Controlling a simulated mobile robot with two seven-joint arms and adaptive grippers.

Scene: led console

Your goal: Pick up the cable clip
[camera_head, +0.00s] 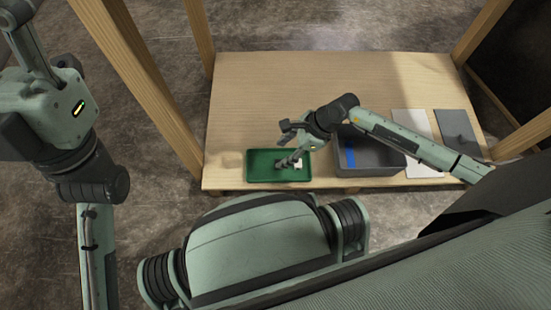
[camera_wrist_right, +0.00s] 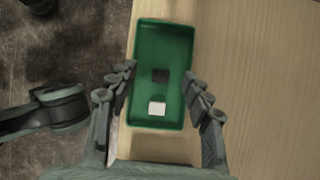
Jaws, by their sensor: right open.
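A green tray (camera_head: 256,176) sits at the table's front left edge; it also shows in the wrist view (camera_wrist_right: 148,31). Two small blocks lie in it: a dark one (camera_wrist_right: 161,76) and a white one (camera_wrist_right: 157,109), the white one also in the head view (camera_head: 298,164). I cannot tell which of them is the cable clip. My right gripper (camera_head: 284,146) is over the tray. In the wrist view its fingers (camera_wrist_right: 160,71) are spread on either side of the tray, open and empty, with the dark block between the tips. My left gripper is out of view.
A grey bin (camera_head: 372,171) with a blue strip (camera_head: 348,158) inside stands right of the tray, under my right forearm. A white panel (camera_head: 410,123) and a grey panel (camera_head: 456,124) lie farther right. The table's back (camera_head: 290,80) is clear. Wooden posts (camera_head: 199,38) rise around it.

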